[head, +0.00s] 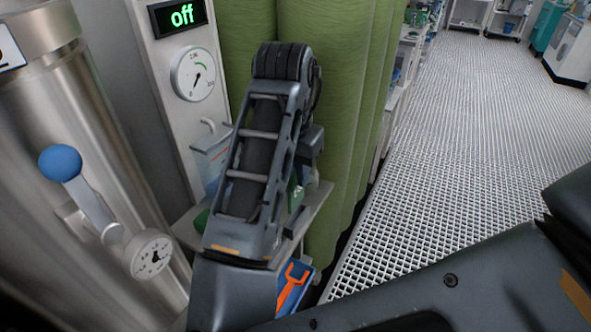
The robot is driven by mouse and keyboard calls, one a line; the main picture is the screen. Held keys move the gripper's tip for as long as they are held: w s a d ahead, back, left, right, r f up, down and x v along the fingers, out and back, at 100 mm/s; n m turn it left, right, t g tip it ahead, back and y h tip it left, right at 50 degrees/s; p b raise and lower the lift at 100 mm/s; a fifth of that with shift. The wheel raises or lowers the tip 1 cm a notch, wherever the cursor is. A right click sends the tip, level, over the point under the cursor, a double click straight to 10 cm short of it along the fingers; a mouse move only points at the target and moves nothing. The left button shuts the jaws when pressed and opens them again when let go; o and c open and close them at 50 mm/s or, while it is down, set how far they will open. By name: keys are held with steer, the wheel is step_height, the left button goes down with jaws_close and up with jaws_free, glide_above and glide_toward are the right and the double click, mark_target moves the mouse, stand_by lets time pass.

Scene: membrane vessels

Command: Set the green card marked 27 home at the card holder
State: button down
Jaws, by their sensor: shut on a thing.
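In the head view my arm rises from the bottom and folds over in front of a small grey shelf. My gripper's fingers are hidden behind my own arm link, so I cannot see what they hold. A small green patch (294,193) shows at the right edge of the arm, above the shelf; I cannot tell whether it is the green card, and no number is readable. A clear, open-topped holder (211,156) with something pale and blue in it stands left of the arm. I cannot tell whether it is the card holder.
A steel vessel (80,130) with a blue-knobbed lever (60,163) and gauge stands at left. The shelf (318,205) is partly covered. Open grating floor (470,140) lies right.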

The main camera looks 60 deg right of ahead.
mark_target(295, 196)
steer(key=shift+f+b, duration=2.8)
steer(key=shift+f, duration=0.4)
steer(key=shift+f, duration=0.2)
steer(key=c, duration=0.9)
jaws_free()
steer(key=shift+c, duration=0.2)
steer(key=shift+r, duration=0.1)
steer(key=r, duration=0.2)
steer(key=r+p, duration=0.1)
steer(key=r, duration=0.2)
steer(key=a+r, duration=0.1)
steer(key=r, duration=0.1)
steer(key=shift+r+p, duration=0.25)
steer(key=shift+p, duration=0.15)
